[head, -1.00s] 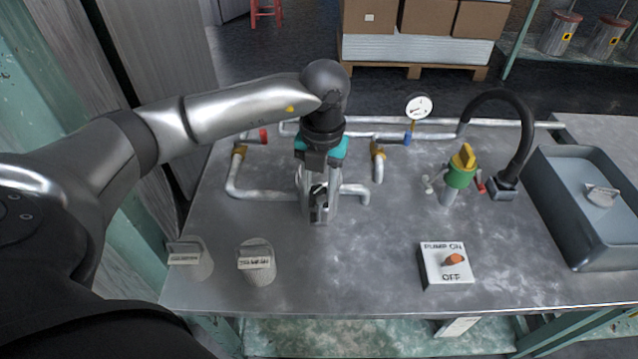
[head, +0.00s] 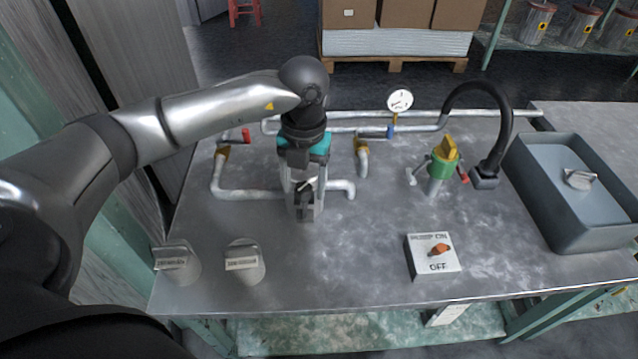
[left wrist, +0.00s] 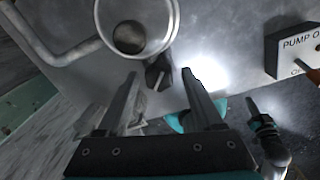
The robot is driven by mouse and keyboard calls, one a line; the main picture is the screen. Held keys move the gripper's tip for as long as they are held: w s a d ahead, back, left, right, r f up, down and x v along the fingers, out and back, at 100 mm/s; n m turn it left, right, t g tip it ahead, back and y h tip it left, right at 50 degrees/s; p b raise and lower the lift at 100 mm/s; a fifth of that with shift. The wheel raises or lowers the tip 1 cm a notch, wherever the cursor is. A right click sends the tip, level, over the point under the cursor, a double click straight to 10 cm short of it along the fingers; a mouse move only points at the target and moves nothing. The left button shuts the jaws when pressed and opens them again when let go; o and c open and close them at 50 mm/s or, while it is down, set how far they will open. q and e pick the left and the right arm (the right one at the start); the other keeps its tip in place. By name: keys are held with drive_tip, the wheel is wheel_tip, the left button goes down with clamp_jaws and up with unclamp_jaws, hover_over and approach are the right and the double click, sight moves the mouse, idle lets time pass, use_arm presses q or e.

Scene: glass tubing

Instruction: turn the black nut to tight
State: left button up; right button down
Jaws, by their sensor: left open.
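The black nut (left wrist: 158,72) shows in the left wrist view as a small dark piece with a pale line on it. It lies between the tips of my left gripper (left wrist: 160,76), with a gap on each side. In the head view my left gripper (head: 304,210) points down over the bench in front of the bent pipe, its fingers apart. A small dark piece with a pale line (head: 305,185) shows among the fingers there. A round clear rim (left wrist: 178,20) with a dark round opening lies just beyond the nut. Whether the fingers touch the nut cannot be told.
Bent metal pipes (head: 235,192) run left and right behind the gripper. Two labelled grey knobs (head: 243,272) stand at the front left. A pump switch box (head: 432,262), a green-and-yellow valve (head: 440,168), a black hose (head: 508,120) and a grey basin (head: 560,205) are to the right.

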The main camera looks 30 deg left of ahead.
use_arm(q)
drive_tip(key=shift+a, duration=0.1)
use_arm(e)
drive_tip(key=shift+w, duration=0.1)
use_arm(q)
drive_tip(key=shift+n, duration=0.3)
